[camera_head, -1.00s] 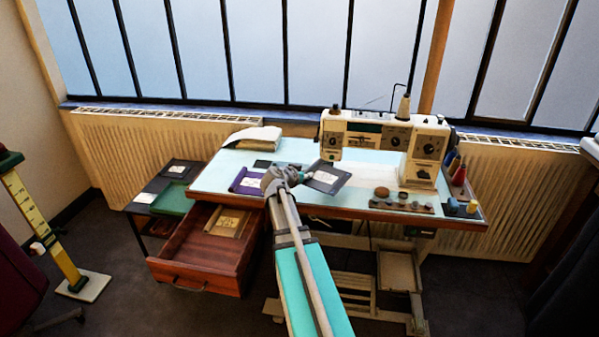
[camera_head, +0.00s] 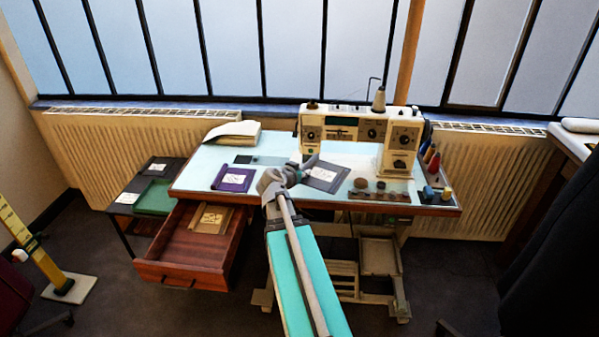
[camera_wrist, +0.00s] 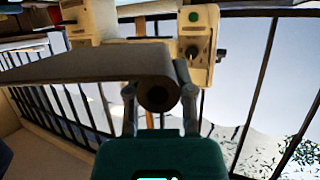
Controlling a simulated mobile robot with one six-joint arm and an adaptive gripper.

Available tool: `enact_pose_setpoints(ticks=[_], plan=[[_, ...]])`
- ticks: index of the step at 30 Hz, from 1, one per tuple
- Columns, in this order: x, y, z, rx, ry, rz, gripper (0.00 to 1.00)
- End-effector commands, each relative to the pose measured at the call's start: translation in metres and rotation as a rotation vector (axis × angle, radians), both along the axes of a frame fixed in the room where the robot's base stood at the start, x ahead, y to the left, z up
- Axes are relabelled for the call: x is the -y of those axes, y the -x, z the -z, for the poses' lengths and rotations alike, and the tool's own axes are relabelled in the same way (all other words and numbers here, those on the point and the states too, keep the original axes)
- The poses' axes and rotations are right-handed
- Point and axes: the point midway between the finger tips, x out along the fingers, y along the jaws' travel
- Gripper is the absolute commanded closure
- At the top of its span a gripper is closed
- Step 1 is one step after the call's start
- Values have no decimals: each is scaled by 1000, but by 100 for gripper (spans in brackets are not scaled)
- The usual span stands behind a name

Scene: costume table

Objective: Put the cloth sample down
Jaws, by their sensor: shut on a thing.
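The cloth sample (camera_head: 324,184) is a dark grey piece with a white label, seen over the table in front of the sewing machine. My gripper (camera_head: 305,170) is shut on its left edge. In the wrist view the sample (camera_wrist: 85,66) stretches to the left as a grey sheet with a rolled edge, pinched between my fingertips (camera_wrist: 158,97). I cannot tell whether it touches the table (camera_head: 200,180). A purple sample with a white label (camera_head: 233,180) and a small dark square (camera_head: 243,159) lie on the table to the left.
The sewing machine (camera_head: 365,130) stands close behind. A strip with several round items (camera_head: 380,195) lies to the right, by a tray of spools (camera_head: 436,190). Folded cloth (camera_head: 233,132) lies back left. An open drawer (camera_head: 185,255) juts out below, beside a green tray (camera_head: 154,197).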

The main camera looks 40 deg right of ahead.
Motion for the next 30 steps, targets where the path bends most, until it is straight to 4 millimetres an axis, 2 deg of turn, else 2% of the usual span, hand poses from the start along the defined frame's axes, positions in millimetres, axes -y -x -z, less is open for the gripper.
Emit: enact_pose_setpoints(ticks=[17, 23, 30], plan=[[0, 0, -3, -1, 0, 0, 100], [0, 0, -16, -1, 0, 0, 100], [0, 0, -45, 0, 0, 0, 100]])
